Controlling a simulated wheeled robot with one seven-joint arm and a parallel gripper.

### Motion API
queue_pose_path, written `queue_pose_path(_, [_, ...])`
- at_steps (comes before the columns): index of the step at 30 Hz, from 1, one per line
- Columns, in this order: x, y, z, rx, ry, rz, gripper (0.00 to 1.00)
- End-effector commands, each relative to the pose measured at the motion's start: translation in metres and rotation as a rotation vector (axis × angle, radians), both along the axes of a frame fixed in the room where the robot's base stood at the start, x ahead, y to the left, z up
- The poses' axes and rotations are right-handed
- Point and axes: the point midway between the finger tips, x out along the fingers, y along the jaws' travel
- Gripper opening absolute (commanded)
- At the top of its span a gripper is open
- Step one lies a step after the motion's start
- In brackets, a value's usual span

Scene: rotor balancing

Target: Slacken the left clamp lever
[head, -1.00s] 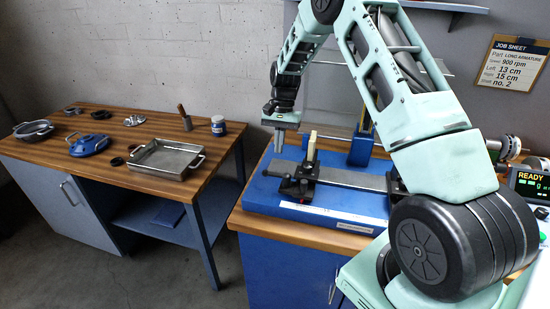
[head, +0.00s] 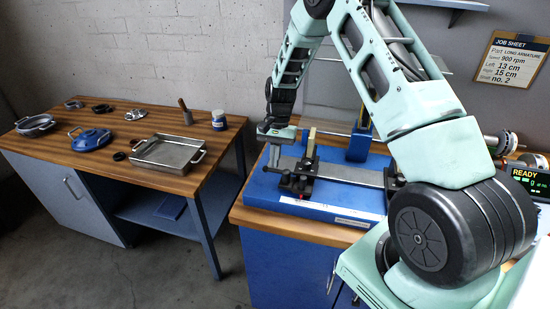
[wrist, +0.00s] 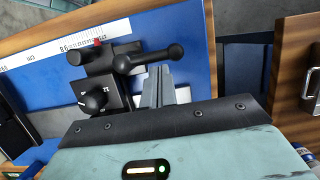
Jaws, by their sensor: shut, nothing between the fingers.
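The left clamp (head: 297,184) is a black block on the blue balancing bed, beside an upright tan post. In the wrist view its black lever (wrist: 150,58) is a short bar with a ball at each end. My gripper (wrist: 160,86) is shut and empty, its grey fingers close beside the lever's bar, between the two balls. I cannot tell whether they touch it. In the head view my gripper (head: 273,160) is low at the left end of the bed. A black knob (wrist: 95,101) with a white pointer shows beside the clamp in the wrist view.
A white scale (wrist: 45,55) runs along the blue bed (head: 262,197). A second table on the left bears a metal tray (head: 168,154), a blue lidded object (head: 90,141) and a jar (head: 218,120). A lit READY display (head: 530,180) is at right. A floor gap separates the tables.

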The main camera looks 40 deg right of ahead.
Motion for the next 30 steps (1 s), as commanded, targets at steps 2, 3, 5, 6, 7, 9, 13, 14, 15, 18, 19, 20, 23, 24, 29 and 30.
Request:
queue_pose_path(2, [0.000, 0.001, 0.000, -0.001, -0.001, 0.020, 0.00])
queue_pose_path(3, [0.000, 0.002, 0.000, -0.001, -0.001, 0.030, 0.00])
queue_pose_path(5, [0.000, 0.002, 0.000, -0.001, 0.000, 0.042, 0.00])
queue_pose_path(6, [0.000, 0.002, 0.000, 0.000, 0.001, 0.045, 0.00])
queue_pose_path(7, [0.000, 0.002, 0.000, 0.000, 0.000, 0.049, 0.00])
queue_pose_path(9, [0.000, 0.003, 0.000, 0.000, 0.001, 0.059, 0.00])
queue_pose_path(13, [0.000, 0.004, 0.000, 0.000, 0.000, 0.080, 0.00])
queue_pose_path(14, [0.000, 0.004, 0.000, 0.001, 0.001, 0.085, 0.00])
queue_pose_path(15, [-0.001, 0.005, 0.000, 0.001, 0.001, 0.091, 0.00])
queue_pose_path(18, [-0.001, 0.006, 0.000, 0.001, 0.001, 0.111, 0.00])
queue_pose_path(19, [-0.001, 0.006, 0.000, 0.000, 0.001, 0.120, 0.00])
queue_pose_path(20, [-0.001, 0.007, 0.000, 0.000, 0.001, 0.129, 0.00])
queue_pose_path(23, [-0.002, 0.009, -0.001, 0.000, 0.002, 0.171, 0.00])
queue_pose_path(24, [-0.002, 0.011, -0.001, 0.000, 0.001, 0.193, 0.00])
queue_pose_path(29, [-0.004, 0.017, -0.001, 0.001, 0.003, 0.308, 0.00])
queue_pose_path(30, [-0.005, 0.019, -0.001, 0.001, 0.003, 0.344, 0.00])
